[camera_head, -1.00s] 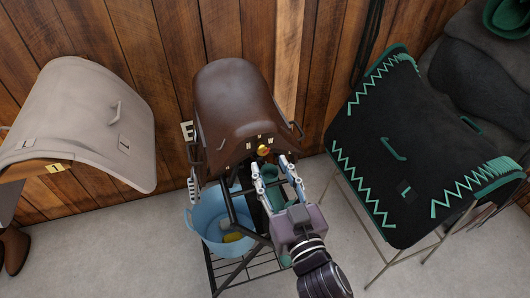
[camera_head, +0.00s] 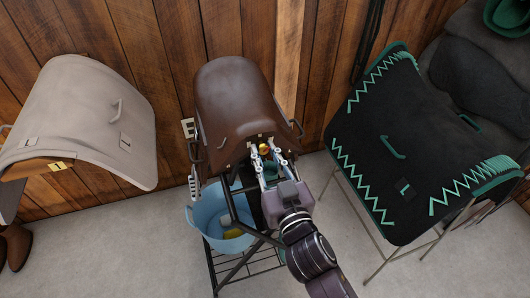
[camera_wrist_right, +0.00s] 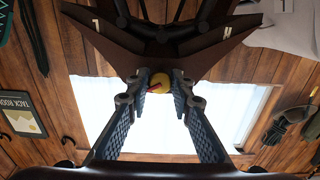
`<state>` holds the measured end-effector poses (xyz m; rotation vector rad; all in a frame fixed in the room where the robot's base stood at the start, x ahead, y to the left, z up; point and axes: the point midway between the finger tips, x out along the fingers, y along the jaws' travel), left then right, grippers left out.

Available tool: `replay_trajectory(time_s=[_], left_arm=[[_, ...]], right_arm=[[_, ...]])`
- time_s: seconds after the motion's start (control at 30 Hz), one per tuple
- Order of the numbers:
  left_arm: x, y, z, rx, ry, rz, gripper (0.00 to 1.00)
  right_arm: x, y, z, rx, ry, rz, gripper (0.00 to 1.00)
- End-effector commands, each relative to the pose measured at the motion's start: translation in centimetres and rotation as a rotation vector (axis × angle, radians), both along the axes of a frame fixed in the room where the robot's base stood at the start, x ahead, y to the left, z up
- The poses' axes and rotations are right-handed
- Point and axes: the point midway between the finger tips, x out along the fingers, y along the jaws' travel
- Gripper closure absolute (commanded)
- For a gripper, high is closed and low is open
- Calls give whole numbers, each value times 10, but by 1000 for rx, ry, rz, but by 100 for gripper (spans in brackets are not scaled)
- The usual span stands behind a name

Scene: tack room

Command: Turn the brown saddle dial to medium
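The brown saddle (camera_head: 232,98) sits on a dark metal rack, its front edge toward me. The small yellow dial (camera_head: 264,148) is at that front edge; in the right wrist view the yellow dial (camera_wrist_right: 159,80) carries a red pointer mark aimed down-left in the picture. White letters L and H show on the brown panel (camera_wrist_right: 195,62) either side of it. My right gripper (camera_head: 265,155) is open, its fingertips on both sides of the dial; I cannot tell whether they touch it. It also shows in the wrist view (camera_wrist_right: 160,100). My left gripper is not in view.
A black saddle pad with green trim (camera_head: 365,150) on a stand is at right. A wooden wall (camera_head: 165,60) is close behind.

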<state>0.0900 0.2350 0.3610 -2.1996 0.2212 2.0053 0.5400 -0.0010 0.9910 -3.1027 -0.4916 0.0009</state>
Motion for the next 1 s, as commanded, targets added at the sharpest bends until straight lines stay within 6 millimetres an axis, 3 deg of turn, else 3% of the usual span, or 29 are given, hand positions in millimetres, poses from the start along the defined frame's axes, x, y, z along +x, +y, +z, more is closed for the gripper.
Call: replay_trajectory(time_s=[0.1,0.47,1.0], left_arm=[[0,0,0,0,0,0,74],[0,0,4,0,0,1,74],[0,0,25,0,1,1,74]], right_arm=[[0,0,0,0,0,1,100],[0,0,1,-55,-18,1,100],[0,-1,3,-475,-154,-1,100]])
